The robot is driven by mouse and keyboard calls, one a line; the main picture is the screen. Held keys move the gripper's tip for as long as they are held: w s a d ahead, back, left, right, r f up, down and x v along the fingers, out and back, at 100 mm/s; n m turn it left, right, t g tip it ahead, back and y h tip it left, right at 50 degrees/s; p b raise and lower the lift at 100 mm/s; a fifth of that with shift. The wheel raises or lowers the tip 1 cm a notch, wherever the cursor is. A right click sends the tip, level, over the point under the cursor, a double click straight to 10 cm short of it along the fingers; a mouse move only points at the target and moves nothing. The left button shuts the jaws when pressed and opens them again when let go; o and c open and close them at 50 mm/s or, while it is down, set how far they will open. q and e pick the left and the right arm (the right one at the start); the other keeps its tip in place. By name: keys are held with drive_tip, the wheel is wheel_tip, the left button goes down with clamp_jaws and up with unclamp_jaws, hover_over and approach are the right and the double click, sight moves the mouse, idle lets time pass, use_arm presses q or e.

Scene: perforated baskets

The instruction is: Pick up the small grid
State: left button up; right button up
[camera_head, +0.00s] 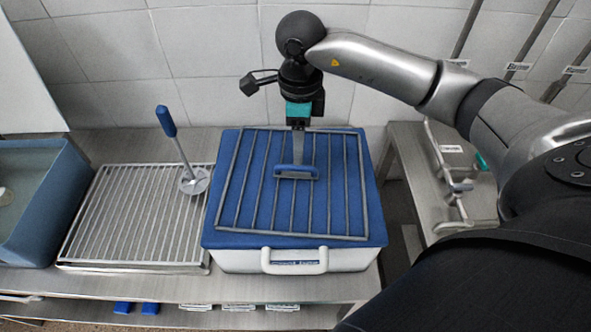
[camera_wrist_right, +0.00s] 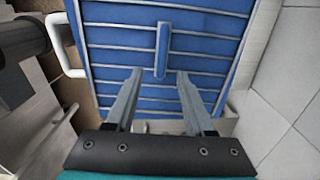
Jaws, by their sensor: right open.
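The small grid (camera_head: 330,236) is a grey wire rack lying on the blue lid (camera_head: 226,228) of a white box in the head view. A blue handle (camera_head: 296,172) stands near the middle of the grid; it also shows in the right wrist view (camera_wrist_right: 162,50). My right gripper (camera_head: 299,160) is above the grid, close to the blue handle. In the right wrist view its two fingers (camera_wrist_right: 158,74) are apart, with the handle just ahead of and between the fingertips. Whether they touch the grid cannot be told. My left gripper is not in view.
A larger slatted rack (camera_head: 130,215) lies on the metal table to the left, with a blue-handled tool (camera_head: 180,150) on it. A blue basin (camera_head: 40,205) stands at far left. A tiled wall (camera_head: 180,60) is close behind. A metal bench (camera_head: 405,150) is at right.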

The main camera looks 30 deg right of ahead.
sight(296, 171)
drive_tip(key=shift+f, duration=0.85)
drive_tip(key=f, duration=0.1)
drive_tip(key=f+p, duration=0.1)
drive_tip(key=f, duration=0.3)
drive_tip(key=shift+w+a, duration=0.2)
drive_tip(key=shift+w, duration=0.1)
drive_tip(key=shift+f, duration=0.1)
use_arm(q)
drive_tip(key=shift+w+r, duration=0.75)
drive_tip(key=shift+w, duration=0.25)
use_arm(e)
drive_tip(key=shift+c, duration=0.4)
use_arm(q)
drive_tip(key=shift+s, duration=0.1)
use_arm(e)
clamp_jaws()
